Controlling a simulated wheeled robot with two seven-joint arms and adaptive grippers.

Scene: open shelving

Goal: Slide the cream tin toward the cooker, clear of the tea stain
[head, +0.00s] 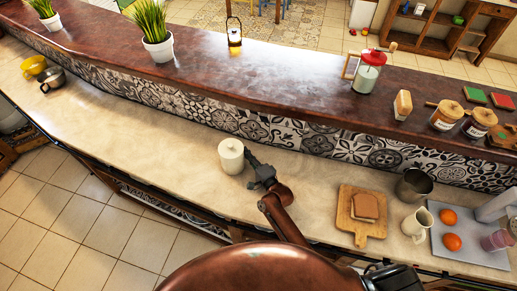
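The cream tin (231,158), a round pale canister with a knobbed lid, stands upright on the pale counter (150,137). My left gripper (250,167) is at counter height just right of the tin, very close to it; I cannot tell whether they touch. Its fingers are small and dark, and their opening is unclear. A dark part of my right arm (390,278) shows at the bottom edge; its fingers cannot be made out. I cannot pick out a tea stain on the counter. No cooker can be clearly identified.
Left of the tin the counter is bare up to a yellow cup (34,66) and a dark metal cup (52,80). A tiled upstand (200,110) runs behind.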

